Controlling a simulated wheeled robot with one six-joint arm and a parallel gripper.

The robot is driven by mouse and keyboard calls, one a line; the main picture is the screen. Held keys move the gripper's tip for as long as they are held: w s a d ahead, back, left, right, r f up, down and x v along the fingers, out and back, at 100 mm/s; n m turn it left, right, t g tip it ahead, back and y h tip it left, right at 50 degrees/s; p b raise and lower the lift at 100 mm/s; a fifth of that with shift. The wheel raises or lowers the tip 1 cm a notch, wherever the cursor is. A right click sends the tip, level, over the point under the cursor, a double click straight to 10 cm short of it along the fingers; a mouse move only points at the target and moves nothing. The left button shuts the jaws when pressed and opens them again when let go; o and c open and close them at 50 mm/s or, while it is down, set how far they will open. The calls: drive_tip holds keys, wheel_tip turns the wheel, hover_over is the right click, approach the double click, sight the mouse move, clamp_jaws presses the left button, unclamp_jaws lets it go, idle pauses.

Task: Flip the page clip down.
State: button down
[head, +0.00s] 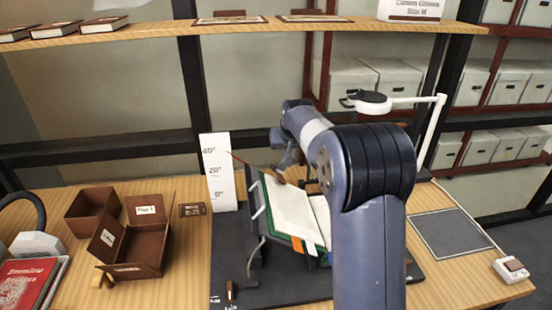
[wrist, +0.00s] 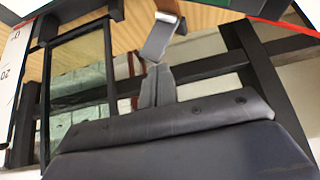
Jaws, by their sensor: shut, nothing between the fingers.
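A book (head: 292,212) with white pages, a green cover and orange tabs lies open and tilted on a dark cradle. Short pale rods (head: 258,213) stick out at its left edge; I cannot tell for sure whether one is the page clip. A small brown piece (head: 277,175) sits at the top of the left page. My gripper (head: 284,160) is just above and behind that top edge, partly hidden by my arm.
A white angle gauge (head: 218,172) with a thin red pointer stands left of the book. Open brown boxes (head: 137,245) lie on the left table. A lamp (head: 370,101) rises behind my arm. A grey mat (head: 448,233) at right is bare. A shelf (head: 240,27) spans above.

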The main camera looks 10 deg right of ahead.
drive_tip(key=r+p, duration=0.1)
drive_tip(key=w+r+p, duration=0.1)
drive_tip(key=r+p, duration=0.2)
drive_tip(key=r, duration=0.1)
drive_tip(key=shift+w+r+p, duration=0.2)
drive_tip(key=shift+w+p, duration=0.1)
drive_tip(key=shift+p, duration=0.05)
drive_tip(key=f+b, duration=0.3)
drive_tip(key=shift+s, duration=0.35)
drive_tip(key=shift+s+f+b, duration=0.25)
drive_tip(key=shift+f+b, duration=0.4)
drive_tip(key=shift+b, duration=0.1)
drive_tip(key=shift+s+f+b, duration=0.2)
drive_tip(key=shift+f+b, duration=0.45)
drive_tip(key=shift+b, duration=0.05)
